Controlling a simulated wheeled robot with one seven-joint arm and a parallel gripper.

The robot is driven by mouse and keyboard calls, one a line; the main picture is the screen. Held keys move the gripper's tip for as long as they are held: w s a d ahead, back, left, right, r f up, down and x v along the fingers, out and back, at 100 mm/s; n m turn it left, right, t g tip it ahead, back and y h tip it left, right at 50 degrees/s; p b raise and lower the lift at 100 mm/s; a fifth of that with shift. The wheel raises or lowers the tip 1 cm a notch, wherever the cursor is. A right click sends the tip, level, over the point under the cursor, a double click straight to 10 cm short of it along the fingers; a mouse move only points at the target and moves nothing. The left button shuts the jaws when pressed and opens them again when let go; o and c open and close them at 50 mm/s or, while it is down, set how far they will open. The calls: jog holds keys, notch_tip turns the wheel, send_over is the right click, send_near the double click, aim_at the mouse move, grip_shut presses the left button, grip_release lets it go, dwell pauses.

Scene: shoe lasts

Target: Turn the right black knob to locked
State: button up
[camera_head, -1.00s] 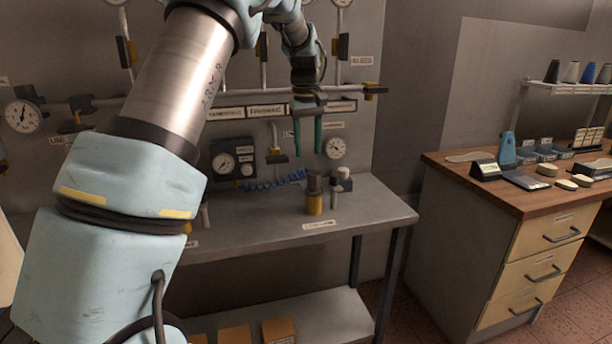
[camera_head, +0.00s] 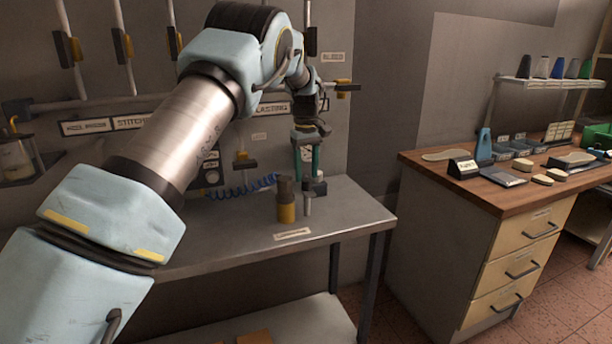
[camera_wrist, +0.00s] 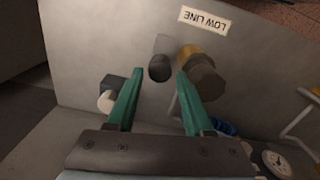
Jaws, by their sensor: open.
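A grey upright post with a dark round knob (camera_head: 308,193) on top stands on the bench, and the knob also shows in the wrist view (camera_wrist: 160,68). It appears to be the right black knob, but I cannot read its lock position. A yellow valve with a dark brown cap (camera_head: 286,202) stands beside it, left in the head view and right in the wrist view (camera_wrist: 207,78). My gripper (camera_head: 307,172) is open and points down over the knob. In the wrist view its green fingertips (camera_wrist: 159,80) lie on either side of the knob, apparently without touching.
A black block with a white cylinder (camera_wrist: 108,97) stands close to one finger. A blue coiled hose (camera_head: 243,188) lies behind on the bench (camera_head: 345,215). A "LOW LINE" label (camera_wrist: 205,19) lies at the bench front. A wooden-topped cabinet (camera_head: 480,200) stands right.

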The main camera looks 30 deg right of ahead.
aim_at(308, 187)
jog(key=shift+f, duration=1.25)
jog(key=shift+c, duration=0.4)
grip_shut()
